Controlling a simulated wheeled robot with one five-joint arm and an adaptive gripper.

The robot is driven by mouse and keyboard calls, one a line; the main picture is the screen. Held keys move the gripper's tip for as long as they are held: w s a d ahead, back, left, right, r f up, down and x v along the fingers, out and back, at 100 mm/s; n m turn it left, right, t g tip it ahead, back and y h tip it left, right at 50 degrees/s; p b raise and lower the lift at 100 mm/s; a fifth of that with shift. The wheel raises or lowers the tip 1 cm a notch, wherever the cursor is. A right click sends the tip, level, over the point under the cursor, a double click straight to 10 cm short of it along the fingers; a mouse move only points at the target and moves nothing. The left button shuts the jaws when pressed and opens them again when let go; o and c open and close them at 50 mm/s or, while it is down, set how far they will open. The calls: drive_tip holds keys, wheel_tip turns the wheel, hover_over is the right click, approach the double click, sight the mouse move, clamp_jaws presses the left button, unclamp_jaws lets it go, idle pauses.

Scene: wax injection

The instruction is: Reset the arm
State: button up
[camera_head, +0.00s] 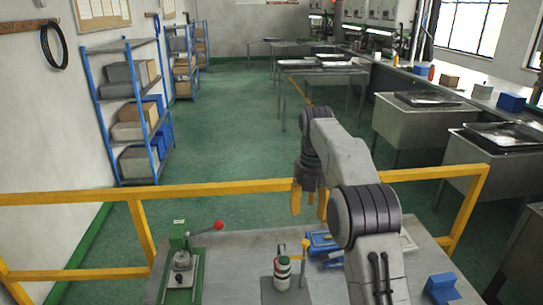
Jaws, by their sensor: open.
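My arm rises from the lower right of the picture and reaches forward over the work table. My gripper (309,202) hangs at its far end, fingers pointing down, near the yellow rail at the back of the table. Its two yellow fingers are apart with nothing seen between them. The arm's own links hide part of the table and some of what lies on it.
The grey table (232,245) bears a green press with a red-knobbed lever (182,262), a small bottle (283,272) on a dark base, and a blue block (441,288). A yellow rail (220,188) runs behind. Shelves (128,110) stand left, sinks (420,118) right.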

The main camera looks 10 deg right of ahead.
drive_tip(key=s+r+m+t+b, duration=0.1)
drive_tip(key=s+r+m, duration=0.2)
drive_tip(key=s+m, duration=0.4)
drive_tip(key=s+r+m+t+b, duration=0.1)
drive_tip(key=s+r+m, duration=0.4)
drive_tip(key=s, duration=0.4)
drive_tip(key=s+f+m+t, duration=0.1)
drive_tip(key=s+f+m, duration=0.4)
drive_tip(key=s, duration=0.4)
drive_tip(key=s+f+m+t+b, duration=0.1)
drive_tip(key=s+f+m, duration=0.4)
drive_tip(key=s+m, duration=0.3)
drive_tip(key=shift+s+m+t, duration=0.3)
drive_tip(key=shift+s, duration=0.4)
